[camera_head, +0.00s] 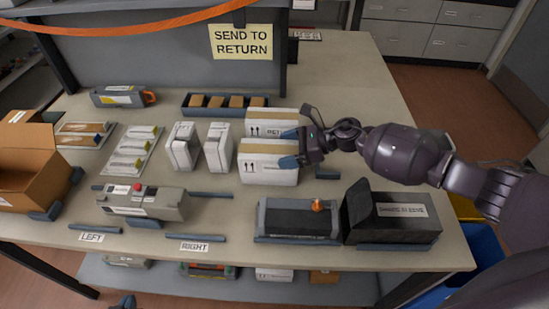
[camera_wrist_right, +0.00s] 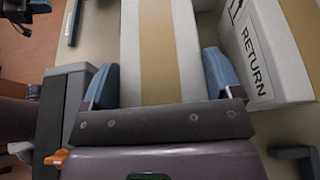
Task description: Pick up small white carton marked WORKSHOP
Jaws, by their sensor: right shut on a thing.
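Two white cartons with tan tape stand at the right of the middle of the table. My right gripper (camera_head: 289,148) is shut on the nearer carton (camera_head: 268,171), which bears printed arrows; its word label is not readable. In the right wrist view the fingers (camera_wrist_right: 161,80) lie on both sides of this carton (camera_wrist_right: 188,45). The farther carton (camera_head: 270,121) is marked RETURN and stands close behind; it also shows in the right wrist view (camera_wrist_right: 262,55). My left gripper (camera_head: 128,302) shows only as a tip at the bottom edge, in front of the table.
A black box (camera_head: 392,212) and a dark tray with an orange knob (camera_head: 299,218) stand at the front right. Two white packs (camera_head: 184,147) stand left of the cartons. A grey device with a red button (camera_head: 142,201) sits front left. The back right table is clear.

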